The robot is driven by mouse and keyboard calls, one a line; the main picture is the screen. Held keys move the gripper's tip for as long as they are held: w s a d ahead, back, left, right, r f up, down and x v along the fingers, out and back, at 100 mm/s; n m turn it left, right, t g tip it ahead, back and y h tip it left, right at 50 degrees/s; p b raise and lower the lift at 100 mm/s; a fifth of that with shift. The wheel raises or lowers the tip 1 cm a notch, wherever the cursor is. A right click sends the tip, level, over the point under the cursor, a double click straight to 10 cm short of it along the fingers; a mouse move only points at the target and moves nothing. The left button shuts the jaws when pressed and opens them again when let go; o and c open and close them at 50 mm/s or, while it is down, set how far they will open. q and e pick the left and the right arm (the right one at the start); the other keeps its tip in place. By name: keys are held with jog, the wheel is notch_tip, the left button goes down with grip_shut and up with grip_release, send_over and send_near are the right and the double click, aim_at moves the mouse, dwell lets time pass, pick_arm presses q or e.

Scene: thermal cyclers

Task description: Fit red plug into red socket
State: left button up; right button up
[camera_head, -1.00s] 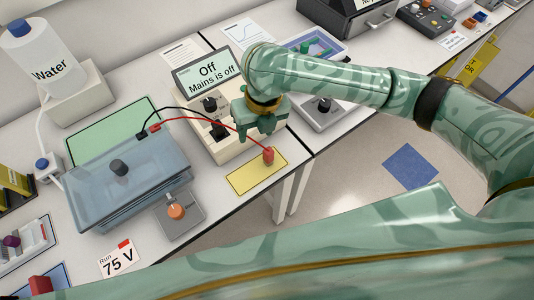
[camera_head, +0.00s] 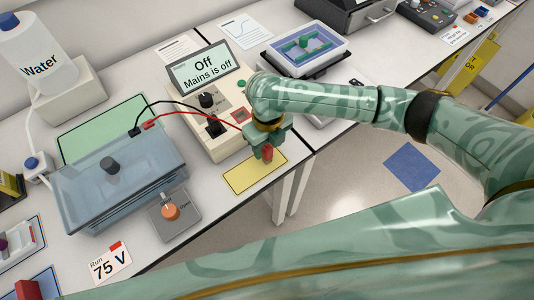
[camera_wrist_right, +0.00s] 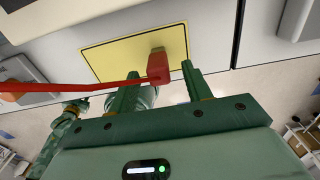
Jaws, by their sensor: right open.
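The red plug (camera_head: 267,153) is at the upper right part of the yellow mat, with a red lead running left from it. My right gripper (camera_head: 266,150) is open and low over it. In the wrist view the plug (camera_wrist_right: 158,68) shows between and just beyond the tips of the open fingers (camera_wrist_right: 160,82), with gaps on both sides. A red patch, apparently the red socket (camera_head: 240,115), is on the cream power supply (camera_head: 222,148), left of the gripper. A small green part of mine (camera_wrist_right: 66,118), perhaps the left gripper, shows in the wrist view, too small to read.
The yellow mat (camera_head: 240,183) lies by the table's front edge. A blue-lidded tank (camera_head: 120,185) stands to the left, with black and red leads running to its back. An orange knob (camera_head: 170,211) sits in front. A tray (camera_head: 305,48) stands behind my right arm.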

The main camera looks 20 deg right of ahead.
aim_at(267, 147)
notch_tip(267, 147, down, 3)
jog(key=shift+a+f+b, duration=0.1)
jog(key=shift+f+b, duration=0.1)
jog(key=shift+b, duration=0.2)
jog(key=c, duration=1.1)
jog(key=shift+o, duration=0.2)
jog(key=shift+r, duration=0.1)
